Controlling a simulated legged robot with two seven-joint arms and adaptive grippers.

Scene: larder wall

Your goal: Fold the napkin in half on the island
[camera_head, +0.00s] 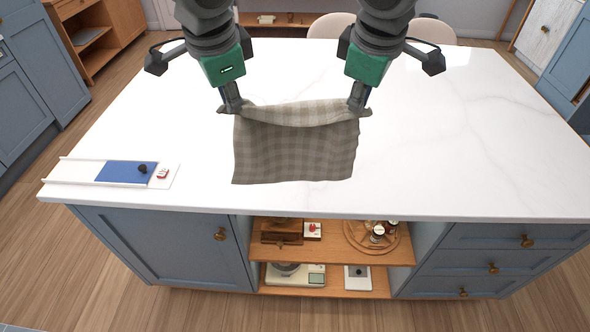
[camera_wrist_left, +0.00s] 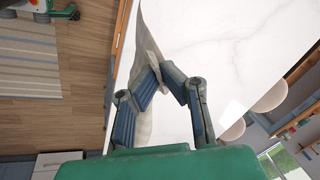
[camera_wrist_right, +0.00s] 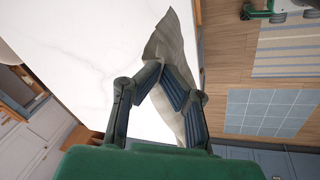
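The napkin (camera_head: 296,155) is a grey-brown checked cloth on the white island top (camera_head: 450,130). Its far edge is lifted and sags between my two grippers, while the near part spreads toward the island's front edge. My left gripper (camera_head: 233,108) is shut on the far left corner; the cloth (camera_wrist_left: 150,62) runs between its fingertips in the left wrist view. My right gripper (camera_head: 358,106) is shut on the far right corner; the cloth (camera_wrist_right: 170,45) passes between its fingertips in the right wrist view. Whether the near part lies fully flat I cannot tell.
A white board with a blue panel (camera_head: 128,172) lies at the island's left front. Open shelves (camera_head: 330,250) with several items are below the front edge. Chairs (camera_head: 332,26) stand behind the island. The top is clear right of the napkin.

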